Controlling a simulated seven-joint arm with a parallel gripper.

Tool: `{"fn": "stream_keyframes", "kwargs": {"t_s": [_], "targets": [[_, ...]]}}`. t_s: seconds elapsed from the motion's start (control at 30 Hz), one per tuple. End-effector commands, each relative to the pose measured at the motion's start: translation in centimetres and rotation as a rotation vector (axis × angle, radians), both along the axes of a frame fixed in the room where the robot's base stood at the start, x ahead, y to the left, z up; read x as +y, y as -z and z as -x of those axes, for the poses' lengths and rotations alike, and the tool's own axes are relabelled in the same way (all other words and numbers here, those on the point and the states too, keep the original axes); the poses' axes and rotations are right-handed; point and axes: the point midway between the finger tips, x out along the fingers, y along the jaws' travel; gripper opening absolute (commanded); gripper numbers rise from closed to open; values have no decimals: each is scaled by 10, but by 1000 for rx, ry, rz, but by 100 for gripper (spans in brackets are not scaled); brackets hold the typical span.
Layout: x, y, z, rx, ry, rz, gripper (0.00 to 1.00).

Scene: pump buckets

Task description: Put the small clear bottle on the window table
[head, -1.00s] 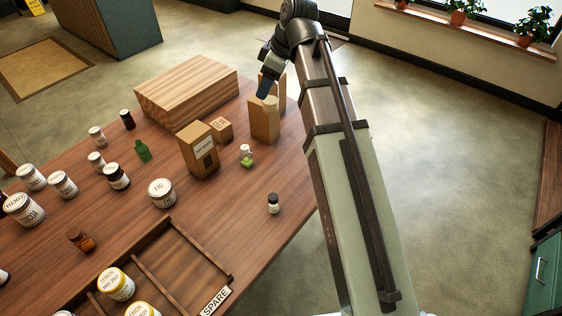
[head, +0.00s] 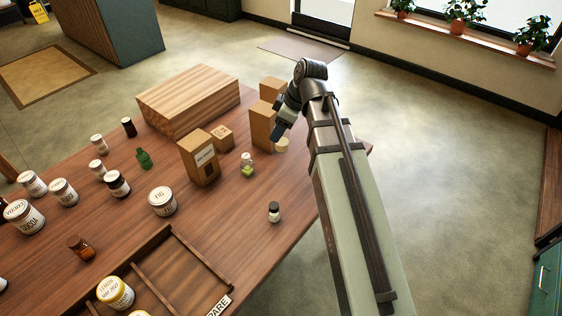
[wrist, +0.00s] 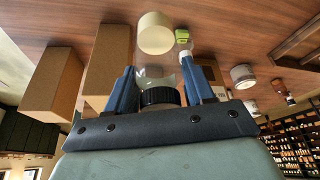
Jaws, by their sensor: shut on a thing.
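My gripper (wrist: 161,88) has two blue fingers shut on a small clear bottle (wrist: 154,73) with a black ribbed cap. The bottle's clear body shows between the fingers in the wrist view, with the cap on the side toward the palm. In the head view my gripper (head: 279,130) is over the table's far right part, beside a tall cardboard box (head: 261,126). The held bottle is hidden there. I cannot tell the gap between the bottle and the tabletop. No table by the window is clearly identifiable.
A cream cylinder (head: 282,146) stands close to my gripper. A bottle with green contents (head: 247,171) and a small dark-capped bottle (head: 274,212) stand nearer. A wooden block (head: 190,97) is behind. Floor right of the table is clear, up to the windowsill (head: 470,38).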

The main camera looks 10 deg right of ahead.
Motion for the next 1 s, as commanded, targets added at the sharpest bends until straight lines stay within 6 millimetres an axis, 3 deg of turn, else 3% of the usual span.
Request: {"fn": "stream_keyframes", "kwargs": {"t_s": [0.4, 0.63, 1.0], "targets": [[0, 50, 1, 1, 1, -1, 15], [0, 61, 0, 1, 0, 0, 15], [0, 95, 0, 0, 1, 0, 15]]}}
